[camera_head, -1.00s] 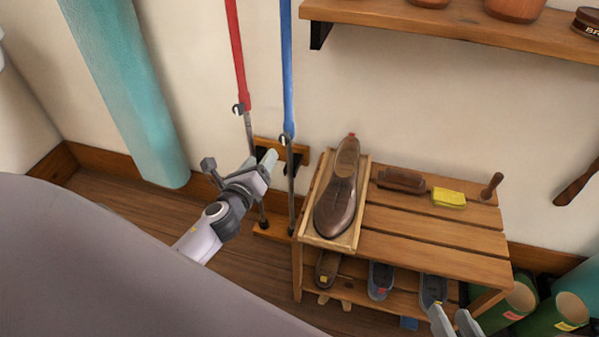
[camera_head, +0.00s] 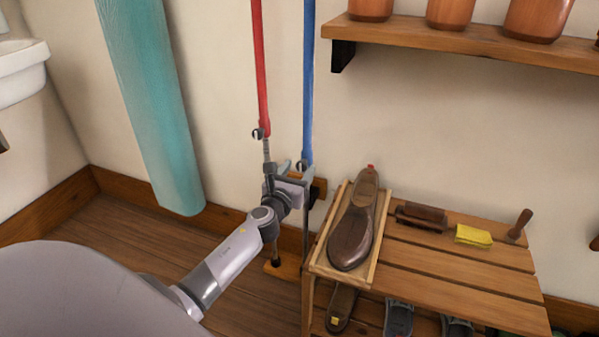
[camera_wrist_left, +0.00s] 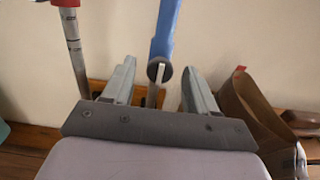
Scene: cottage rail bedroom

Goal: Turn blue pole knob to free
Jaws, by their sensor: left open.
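The blue pole (camera_head: 308,80) stands upright against the wall, to the right of the red pole (camera_head: 261,70). Its knob (camera_head: 301,165) is at the lower end of the blue section. In the left wrist view the knob (camera_wrist_left: 159,70) is round and dark with a pale upright lever. My left gripper (camera_head: 295,170) is at knob height, partly covering the pole below. In the left wrist view its open fingers lie on either side of the knob, with a visible gap each side. The right gripper is out of view.
A slatted bench (camera_head: 440,262) with a brown shoe (camera_head: 352,232) in a tray, a brush and a yellow cloth (camera_head: 473,236) stands to the right. A shelf (camera_head: 470,40) with pots is above it. A teal roll (camera_head: 150,110) leans at the left.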

